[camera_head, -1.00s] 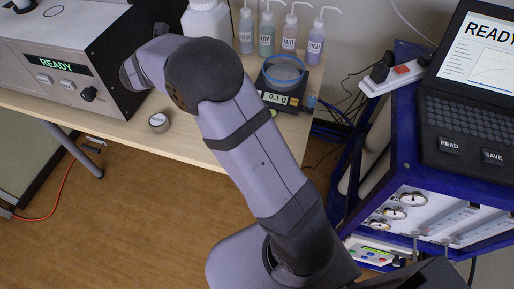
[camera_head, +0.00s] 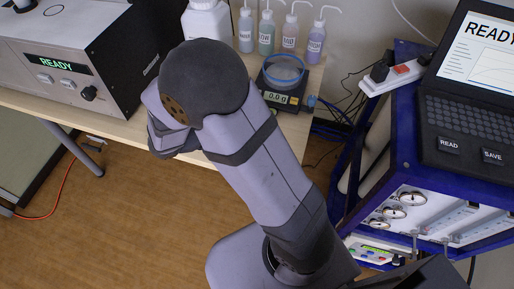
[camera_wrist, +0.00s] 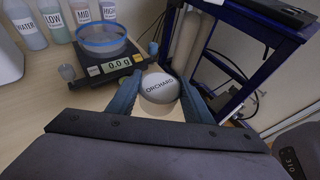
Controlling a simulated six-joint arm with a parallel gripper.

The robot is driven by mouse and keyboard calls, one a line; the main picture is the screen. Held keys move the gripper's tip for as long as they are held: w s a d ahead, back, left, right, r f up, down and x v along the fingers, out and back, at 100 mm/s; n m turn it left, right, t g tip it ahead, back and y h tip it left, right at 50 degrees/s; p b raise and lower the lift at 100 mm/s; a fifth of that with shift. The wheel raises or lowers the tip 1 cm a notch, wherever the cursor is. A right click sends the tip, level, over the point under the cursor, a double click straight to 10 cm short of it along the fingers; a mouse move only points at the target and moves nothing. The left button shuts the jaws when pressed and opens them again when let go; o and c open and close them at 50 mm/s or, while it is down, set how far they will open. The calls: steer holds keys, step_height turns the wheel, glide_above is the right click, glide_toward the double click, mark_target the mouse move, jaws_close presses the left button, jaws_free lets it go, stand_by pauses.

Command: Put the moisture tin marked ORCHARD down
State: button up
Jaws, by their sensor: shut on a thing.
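The round tin marked ORCHARD (camera_wrist: 160,86), with a pale lid, shows in the wrist view between the two blue fingers of my gripper (camera_wrist: 160,98). My gripper is shut on it, with the lettering facing the camera. It is in front of and to the right of the balance (camera_wrist: 112,65). I cannot tell whether the tin's underside touches the table. In the head view my arm hides both gripper and tin.
The balance (camera_head: 281,98) carries a blue-rimmed dish (camera_head: 284,72) and reads 0.0 g. Several wash bottles (camera_head: 266,35) stand behind it. A grey analyser (camera_head: 75,60) showing READY is at the left. A blue-framed rack (camera_wrist: 250,45) stands beyond the table's right side.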

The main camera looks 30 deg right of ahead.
steer(key=shift+f+b, duration=0.5)
steer(key=shift+f, duration=4.5)
steer(key=shift+f, duration=0.2)
steer(key=o, duration=1.2)
steer(key=shift+c, duration=0.2)
steer(key=shift+r, duration=0.15)
